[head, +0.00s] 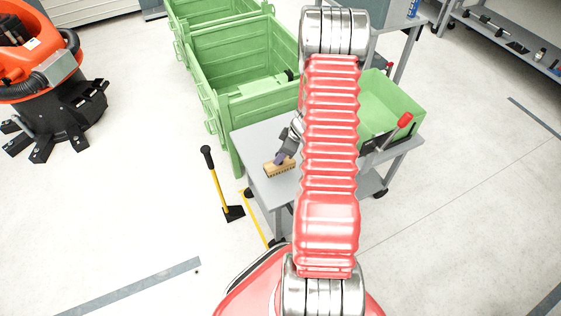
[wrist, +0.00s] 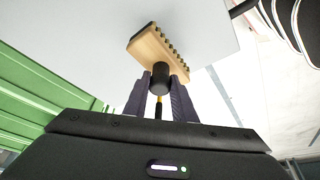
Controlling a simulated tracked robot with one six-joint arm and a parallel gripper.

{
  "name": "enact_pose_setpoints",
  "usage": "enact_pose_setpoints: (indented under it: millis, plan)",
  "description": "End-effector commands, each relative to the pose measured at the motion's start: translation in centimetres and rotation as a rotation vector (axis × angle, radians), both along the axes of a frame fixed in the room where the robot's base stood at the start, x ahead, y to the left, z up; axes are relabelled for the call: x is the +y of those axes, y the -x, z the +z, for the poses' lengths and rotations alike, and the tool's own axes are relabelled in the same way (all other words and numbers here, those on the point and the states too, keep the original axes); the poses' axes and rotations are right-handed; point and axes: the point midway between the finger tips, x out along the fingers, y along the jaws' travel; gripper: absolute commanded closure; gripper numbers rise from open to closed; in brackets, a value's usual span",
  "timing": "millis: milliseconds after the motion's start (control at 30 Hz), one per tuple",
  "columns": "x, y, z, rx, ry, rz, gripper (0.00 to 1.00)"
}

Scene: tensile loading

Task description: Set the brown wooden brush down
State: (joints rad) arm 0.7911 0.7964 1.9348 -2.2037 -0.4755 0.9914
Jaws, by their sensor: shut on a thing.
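The brown wooden brush (head: 280,169) shows in the head view over the left front part of the grey table (head: 262,136). In the wrist view the brush (wrist: 152,46) has a pale wooden block with a row of dark bristle tufts along one side and a dark round knob. My gripper (head: 285,155) is shut on this knob, with one finger on each side of it in the wrist view (wrist: 161,82). I cannot tell whether the brush touches the tabletop. My arm hides part of the table in the head view.
A light green bin (head: 388,104) stands on the table's right side, with a red-handled tool (head: 397,130) by it. Large green crates (head: 240,58) stand behind. A yellow-handled scraper (head: 217,185) stands left of the table. An orange machine (head: 40,68) is at far left.

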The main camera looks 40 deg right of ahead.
Motion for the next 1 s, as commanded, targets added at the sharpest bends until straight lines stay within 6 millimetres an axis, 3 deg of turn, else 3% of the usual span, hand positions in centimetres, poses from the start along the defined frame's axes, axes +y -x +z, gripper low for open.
enact_pose_setpoints:
  millis: [233, 600, 967, 1000]
  plan:
    - [0.0, 0.0, -0.2, 0.000, 0.000, -0.001, 1.00]
    - [0.0, 0.0, -3.7, 0.001, -0.001, -0.001, 1.00]
    - [0.0, 0.0, -3.9, 0.000, -0.001, -0.002, 1.00]
    - [0.0, 0.1, -3.9, 0.001, 0.000, -0.002, 0.76]
